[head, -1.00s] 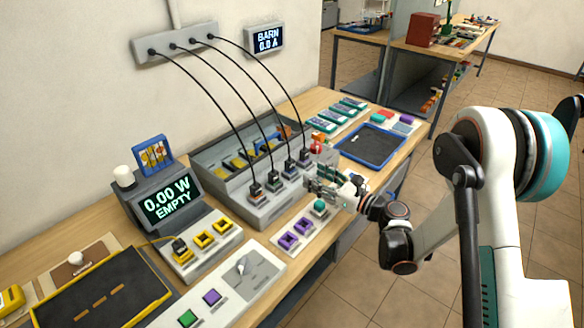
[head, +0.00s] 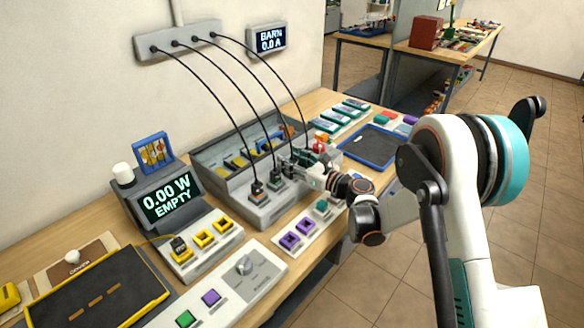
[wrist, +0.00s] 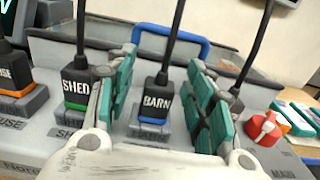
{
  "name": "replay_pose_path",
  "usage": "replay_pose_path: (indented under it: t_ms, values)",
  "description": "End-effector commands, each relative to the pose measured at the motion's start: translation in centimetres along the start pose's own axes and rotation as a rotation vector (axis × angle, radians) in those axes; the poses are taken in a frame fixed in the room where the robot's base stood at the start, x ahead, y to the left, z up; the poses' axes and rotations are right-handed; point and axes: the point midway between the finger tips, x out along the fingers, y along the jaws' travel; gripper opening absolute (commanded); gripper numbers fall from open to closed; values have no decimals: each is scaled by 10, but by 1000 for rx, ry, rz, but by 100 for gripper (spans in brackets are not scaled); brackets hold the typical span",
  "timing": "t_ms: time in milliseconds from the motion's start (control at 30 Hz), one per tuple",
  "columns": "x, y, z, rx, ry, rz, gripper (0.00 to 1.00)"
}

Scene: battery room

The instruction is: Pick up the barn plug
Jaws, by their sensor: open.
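The barn plug (wrist: 155,102) is a black plug labelled BARN with a blue band at its base. It stands upright in its socket on the grey panel, with a black cable rising from its top. My gripper (head: 302,163) is open over the row of plugs. In the wrist view, one teal finger pad (wrist: 119,86) is left of the barn plug and the other (wrist: 206,105) is right of it, with gaps on both sides. In the head view my gripper largely hides the barn plug.
The shed plug (wrist: 76,86), with a green band, stands close outside my left finger. A house plug (wrist: 12,80) is farther left. A red-and-white switch (wrist: 266,127) is at the right. Cables hang from the wall strip (head: 177,42) above.

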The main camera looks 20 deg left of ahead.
Motion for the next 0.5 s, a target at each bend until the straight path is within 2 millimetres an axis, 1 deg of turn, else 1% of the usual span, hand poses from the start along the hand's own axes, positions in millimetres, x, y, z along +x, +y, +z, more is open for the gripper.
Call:
replay_pose_path:
  t_ms: [133, 167, 200, 267, 300, 367, 500]
  values:
    - [0, 0, 0, 0, 0, 0, 48]
    - [0, 0, 0, 0, 0, 0, 46]
    - [0, 0, 0, 0, 0, 0, 37]
    - [0, 0, 0, 0, 0, 0, 23]
    - [0, 0, 0, 0, 0, 0, 14]
    - [0, 0, 0, 0, 0, 0, 1]
    - [0, 0, 0, 0, 0, 0, 0]
